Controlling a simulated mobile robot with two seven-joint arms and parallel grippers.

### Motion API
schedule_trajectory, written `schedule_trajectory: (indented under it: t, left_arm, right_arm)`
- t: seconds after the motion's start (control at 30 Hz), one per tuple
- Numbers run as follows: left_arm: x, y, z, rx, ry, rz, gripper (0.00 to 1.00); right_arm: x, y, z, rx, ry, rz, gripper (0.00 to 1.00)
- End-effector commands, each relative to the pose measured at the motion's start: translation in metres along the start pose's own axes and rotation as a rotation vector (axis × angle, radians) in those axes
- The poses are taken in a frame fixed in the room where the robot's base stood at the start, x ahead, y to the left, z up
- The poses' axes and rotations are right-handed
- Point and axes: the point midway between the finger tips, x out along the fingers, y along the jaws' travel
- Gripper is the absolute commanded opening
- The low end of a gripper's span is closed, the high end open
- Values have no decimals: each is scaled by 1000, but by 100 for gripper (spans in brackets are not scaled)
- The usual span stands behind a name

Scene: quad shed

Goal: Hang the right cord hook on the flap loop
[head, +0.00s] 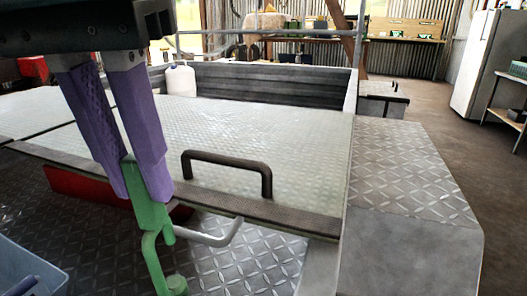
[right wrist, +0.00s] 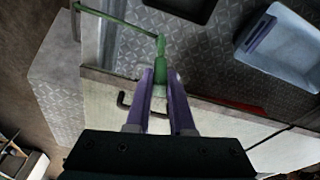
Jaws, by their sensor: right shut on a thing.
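My right gripper (head: 143,185) has purple fingers pointing down and is shut on a green cord hook (head: 153,250). The hook hangs with its curved end low, in front of the flap's edge. In the right wrist view the hook (right wrist: 160,62) sticks out beyond the fingertips. The pale flap (head: 250,128) bears a dark handle (head: 226,158). My left gripper is not in view.
A light blue bin (head: 30,268) stands at the lower left; it also shows in the right wrist view (right wrist: 283,60), beside a dark tray (right wrist: 185,8). A red part (head: 85,187) lies under the flap edge. A white jug (head: 180,81) stands behind the flap.

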Motion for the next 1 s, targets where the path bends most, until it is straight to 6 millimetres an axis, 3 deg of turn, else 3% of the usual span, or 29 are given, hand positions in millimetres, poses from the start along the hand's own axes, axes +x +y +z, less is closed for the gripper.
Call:
schedule_trajectory:
  t: [0.03,0.2,0.53,1.0]
  left_arm:
    - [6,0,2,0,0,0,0]
    - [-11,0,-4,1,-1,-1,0]
    - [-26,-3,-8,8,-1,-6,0]
    - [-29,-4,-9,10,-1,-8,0]
  right_arm:
    - [6,0,-3,3,2,0,0]
    - [0,-1,-16,4,-2,-2,0]
    - [6,-1,-39,3,-2,-2,0]
    - [9,0,-47,0,-1,-1,0]
